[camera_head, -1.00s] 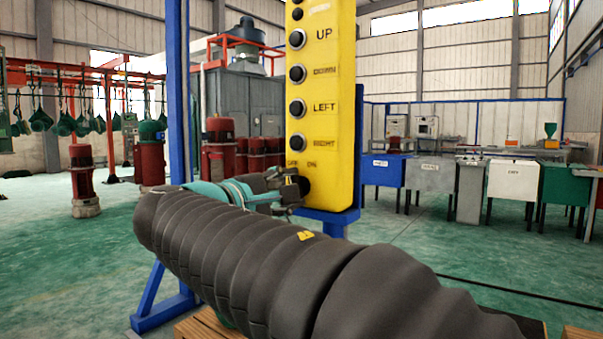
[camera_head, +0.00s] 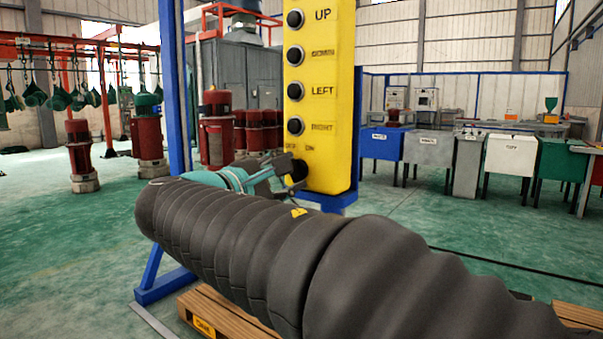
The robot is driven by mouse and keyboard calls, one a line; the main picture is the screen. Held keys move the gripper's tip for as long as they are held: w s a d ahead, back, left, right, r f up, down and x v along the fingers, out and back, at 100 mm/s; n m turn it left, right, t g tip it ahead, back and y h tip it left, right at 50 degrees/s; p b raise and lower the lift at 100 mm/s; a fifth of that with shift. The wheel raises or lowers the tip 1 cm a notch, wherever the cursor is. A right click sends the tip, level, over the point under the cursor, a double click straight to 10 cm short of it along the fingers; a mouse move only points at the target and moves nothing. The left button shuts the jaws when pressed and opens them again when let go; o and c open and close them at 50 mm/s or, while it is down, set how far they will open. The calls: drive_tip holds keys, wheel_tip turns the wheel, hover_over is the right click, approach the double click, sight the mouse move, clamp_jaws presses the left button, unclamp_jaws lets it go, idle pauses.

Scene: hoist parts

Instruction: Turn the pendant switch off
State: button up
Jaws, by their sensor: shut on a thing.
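The yellow pendant (camera_head: 335,110) stands upright in the middle of the view, with a column of black buttons labelled UP, LEFT and others. The dark switch (camera_head: 299,171) is at its lower end, below small OFF and ON labels. My gripper (camera_head: 291,174) is at the switch and shut on it, seen from the side. My gripper's body and wrist hide part of the switch, so its exact turn cannot be told.
A blue post frame (camera_head: 174,90) stands behind and left of the pendant. A wooden pallet (camera_head: 235,318) lies low in front. Red hoist motors (camera_head: 148,135) stand at the left. Several bins, one white (camera_head: 510,155), line the right. Green floor between is clear.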

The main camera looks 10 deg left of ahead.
drive_tip(key=o, duration=1.1)
drive_tip(key=shift+o, duration=0.2)
drive_tip(key=v, duration=1.2)
